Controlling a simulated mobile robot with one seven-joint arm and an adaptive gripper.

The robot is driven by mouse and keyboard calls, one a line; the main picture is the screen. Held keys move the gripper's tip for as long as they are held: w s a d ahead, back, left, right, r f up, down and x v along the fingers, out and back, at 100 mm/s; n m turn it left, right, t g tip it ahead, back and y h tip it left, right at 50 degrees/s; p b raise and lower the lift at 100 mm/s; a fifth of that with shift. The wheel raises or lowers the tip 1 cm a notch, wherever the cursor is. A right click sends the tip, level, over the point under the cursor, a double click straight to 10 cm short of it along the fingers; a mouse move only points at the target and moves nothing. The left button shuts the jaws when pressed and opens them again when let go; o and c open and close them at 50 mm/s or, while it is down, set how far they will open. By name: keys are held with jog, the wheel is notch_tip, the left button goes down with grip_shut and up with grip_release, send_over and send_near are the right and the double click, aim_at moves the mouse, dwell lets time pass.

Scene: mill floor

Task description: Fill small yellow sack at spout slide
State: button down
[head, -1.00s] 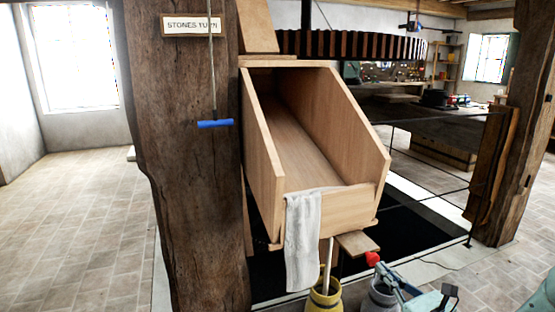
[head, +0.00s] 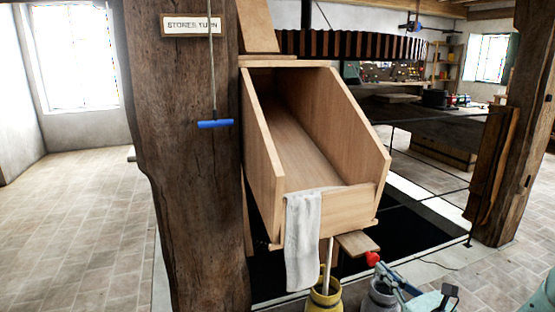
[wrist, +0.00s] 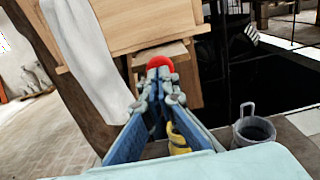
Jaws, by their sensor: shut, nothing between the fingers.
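The small yellow sack (head: 324,294) stands open under the wooden spout (head: 352,208). A pale narrow column (head: 328,262) runs down from the spout into its mouth; I cannot tell for certain whether it is flowing meal. A wooden slide board (head: 356,243) sticks out below the spout, with a red knob (head: 372,258) at its outer end. My gripper (head: 380,266) is at the knob, its fingers shut with nothing between them. In the wrist view the knob (wrist: 159,62) is just beyond the fingertips (wrist: 158,78); contact is unclear. The sack (wrist: 178,136) is partly hidden by a finger.
A grey container (head: 379,298) stands right of the yellow sack; it also shows in the wrist view (wrist: 254,132). A white cloth (head: 302,240) hangs over the spout's front. A thick post (head: 190,170) with a blue pull handle (head: 215,124) stands at left.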

aim_at(375, 262)
jog(key=shift+x, duration=1.95)
dwell(6.0)
